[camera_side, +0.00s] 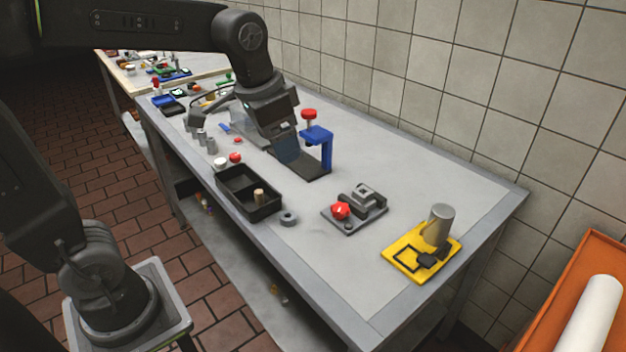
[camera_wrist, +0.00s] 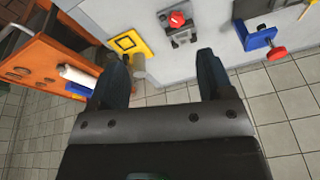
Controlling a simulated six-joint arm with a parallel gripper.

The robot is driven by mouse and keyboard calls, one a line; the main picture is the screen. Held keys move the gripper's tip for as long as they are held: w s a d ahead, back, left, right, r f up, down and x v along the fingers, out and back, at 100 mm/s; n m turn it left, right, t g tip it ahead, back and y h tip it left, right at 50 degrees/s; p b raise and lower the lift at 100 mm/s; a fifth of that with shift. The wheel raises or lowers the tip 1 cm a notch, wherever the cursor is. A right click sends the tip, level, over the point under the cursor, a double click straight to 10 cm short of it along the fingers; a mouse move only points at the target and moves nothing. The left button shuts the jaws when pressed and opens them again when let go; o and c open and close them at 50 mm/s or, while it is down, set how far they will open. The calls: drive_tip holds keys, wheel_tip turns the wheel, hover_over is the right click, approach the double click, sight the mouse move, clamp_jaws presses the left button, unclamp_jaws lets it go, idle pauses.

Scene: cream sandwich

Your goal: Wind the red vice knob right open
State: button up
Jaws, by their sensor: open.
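The vice (camera_side: 368,196) is a small grey block on a dark base plate, with a red knob (camera_side: 340,211) on its near left side. In the wrist view the vice (camera_wrist: 181,36) and its red knob (camera_wrist: 176,19) lie beyond the fingertips, near the top of the picture. My gripper (camera_side: 287,152) hangs over the table behind and left of the vice, beside a blue clamp stand. In the wrist view my gripper (camera_wrist: 161,54) has its two dark fingers wide apart with nothing between them. It is clear of the knob.
The blue clamp stand (camera_side: 318,135) carries its own red knob (camera_side: 309,113). A black tray (camera_side: 230,186) and a grey ring (camera_side: 288,217) lie left of the vice. A yellow plate (camera_side: 400,263) with a grey cylinder (camera_side: 440,222) stands right. Bare tabletop lies behind the vice.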

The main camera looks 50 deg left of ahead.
drive_tip(key=w+g, duration=0.2)
drive_tip(key=w, duration=0.7)
drive_tip(key=g, duration=0.3)
hover_over(341, 207)
drive_tip(key=w+d, duration=0.1)
drive_tip(key=w, duration=0.1)
wheel_tip(341, 207, down, 5)
drive_tip(key=w+f+g+y, duration=0.1)
drive_tip(key=w+f+g, duration=0.2)
drive_tip(key=f, duration=0.4)
drive_tip(key=shift+m+t, duration=0.3)
drive_tip(key=x, duration=1.3)
drive_tip(key=shift+d, duration=0.2)
drive_tip(key=shift+c, duration=0.4)
drive_tip(key=c, duration=0.8)
drive_tip(key=shift+c, duration=0.2)
